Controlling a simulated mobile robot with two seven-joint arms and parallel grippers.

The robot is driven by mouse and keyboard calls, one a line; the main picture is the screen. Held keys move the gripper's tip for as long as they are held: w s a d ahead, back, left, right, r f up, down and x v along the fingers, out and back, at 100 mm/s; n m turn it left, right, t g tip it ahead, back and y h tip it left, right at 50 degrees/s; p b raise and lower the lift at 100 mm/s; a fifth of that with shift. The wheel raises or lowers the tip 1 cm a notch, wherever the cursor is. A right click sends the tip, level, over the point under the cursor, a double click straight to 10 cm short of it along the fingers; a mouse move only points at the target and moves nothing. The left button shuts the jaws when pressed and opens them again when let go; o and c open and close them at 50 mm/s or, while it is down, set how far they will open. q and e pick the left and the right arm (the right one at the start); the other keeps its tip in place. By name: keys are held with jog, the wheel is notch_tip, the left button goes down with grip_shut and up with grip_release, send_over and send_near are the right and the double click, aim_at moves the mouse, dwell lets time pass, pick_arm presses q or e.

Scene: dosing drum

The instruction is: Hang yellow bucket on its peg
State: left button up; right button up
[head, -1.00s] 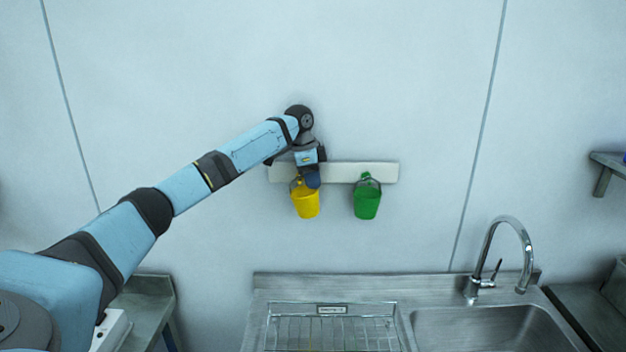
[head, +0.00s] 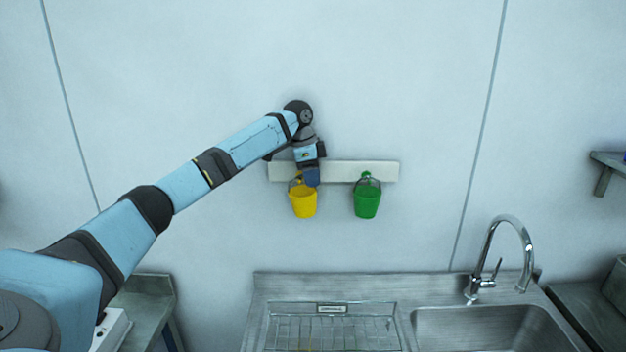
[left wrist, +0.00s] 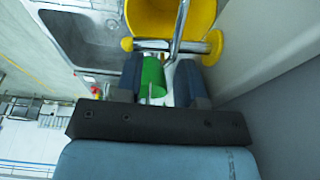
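The yellow bucket (head: 303,202) hangs upright below the left part of the pale wall rail (head: 345,172). In the left wrist view the bucket (left wrist: 150,15) is at the top. Its metal handle (left wrist: 182,22) crosses over a metal peg (left wrist: 160,45) with yellow ends and appears to rest on it. My left gripper (head: 312,180) is at the rail beside the handle top. In the left wrist view its fingers (left wrist: 161,85) are apart, with a gap between them and the handle's top end near that gap. My right gripper is out of view.
A green bucket (head: 367,202) hangs on the rail to the right and shows between the fingers in the left wrist view (left wrist: 152,75). Below are a wire rack (head: 330,325), a sink (head: 490,328) and a tall faucet (head: 525,250).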

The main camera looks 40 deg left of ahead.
pick_arm(q)
jog(key=b+v, duration=0.2)
jog(key=v, duration=1.1)
jog(key=shift+s+d, duration=0.1)
jog(key=shift+f, duration=0.1)
